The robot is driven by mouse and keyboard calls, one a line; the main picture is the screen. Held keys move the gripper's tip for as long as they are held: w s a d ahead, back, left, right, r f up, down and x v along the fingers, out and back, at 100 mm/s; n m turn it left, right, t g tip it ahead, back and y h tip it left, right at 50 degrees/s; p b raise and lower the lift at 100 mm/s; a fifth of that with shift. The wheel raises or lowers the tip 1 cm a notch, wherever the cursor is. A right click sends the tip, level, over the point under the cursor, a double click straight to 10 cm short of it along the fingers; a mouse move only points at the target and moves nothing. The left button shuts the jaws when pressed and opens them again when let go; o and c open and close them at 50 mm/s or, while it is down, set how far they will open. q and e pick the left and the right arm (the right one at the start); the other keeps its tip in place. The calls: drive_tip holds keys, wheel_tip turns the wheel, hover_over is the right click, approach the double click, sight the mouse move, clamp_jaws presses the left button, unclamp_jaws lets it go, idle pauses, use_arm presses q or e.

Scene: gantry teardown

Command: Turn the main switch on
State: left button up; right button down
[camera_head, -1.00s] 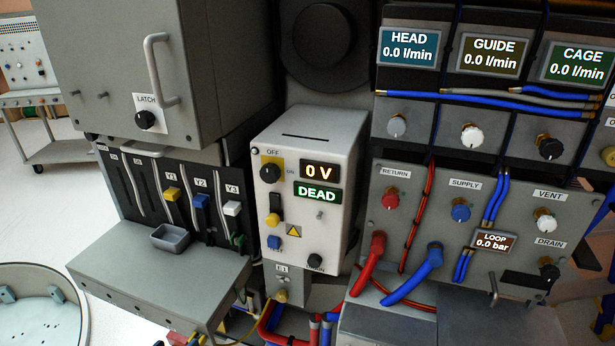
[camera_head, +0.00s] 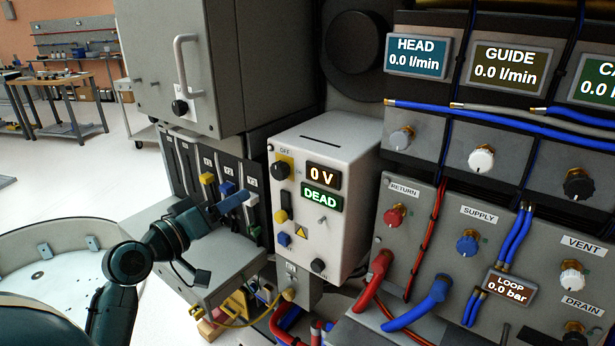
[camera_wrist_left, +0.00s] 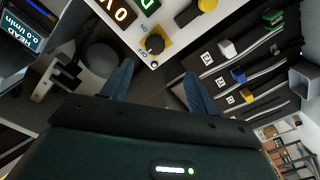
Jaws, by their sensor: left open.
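The main switch is a black rotary knob on a yellow plate (camera_head: 283,168), marked OFF and ON, on the upper left of the pale power box (camera_head: 330,222). The displays beside it read 0 V (camera_head: 323,175) and DEAD (camera_head: 321,198). The knob also shows in the left wrist view (camera_wrist_left: 155,44), beyond and roughly between my fingertips. I cannot tell exactly where its pointer stands. My left gripper (camera_head: 216,203) is open and empty, left of the box and apart from the knob; its blue fingers show in the left wrist view (camera_wrist_left: 157,70). My right gripper is out of view.
Left of the box is a black panel with coloured levers, including a yellow one (camera_head: 207,178), behind my left gripper. A grey cabinet with a handle (camera_head: 186,68) overhangs it. Red and blue hoses (camera_head: 424,305) run at the lower right. A round tub (camera_head: 60,240) stands at left.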

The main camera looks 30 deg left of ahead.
sight(276, 173)
use_arm(q)
drive_tip(key=w+p, duration=0.1)
drive_tip(key=w, duration=0.3)
drive_tip(key=w+d+p, duration=0.1)
drive_tip(key=w, duration=0.3)
drive_tip(key=w+d+r, duration=0.1)
drive_tip(key=w, duration=0.3)
drive_tip(key=shift+w+d+p, duration=0.2)
drive_tip(key=shift+d+p, duration=0.05)
drive_tip(key=shift+p, duration=0.15)
drive_tip(key=shift+w+f, duration=0.1)
drive_tip(key=shift+w, duration=0.25)
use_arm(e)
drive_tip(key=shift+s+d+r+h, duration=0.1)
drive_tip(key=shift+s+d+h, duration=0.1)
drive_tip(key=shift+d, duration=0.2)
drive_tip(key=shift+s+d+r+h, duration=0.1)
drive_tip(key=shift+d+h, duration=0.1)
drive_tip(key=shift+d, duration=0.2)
use_arm(q)
drive_tip(key=shift+c, duration=0.2)
drive_tip(key=c, duration=1)
drive_tip(key=shift+o, duration=0.2)
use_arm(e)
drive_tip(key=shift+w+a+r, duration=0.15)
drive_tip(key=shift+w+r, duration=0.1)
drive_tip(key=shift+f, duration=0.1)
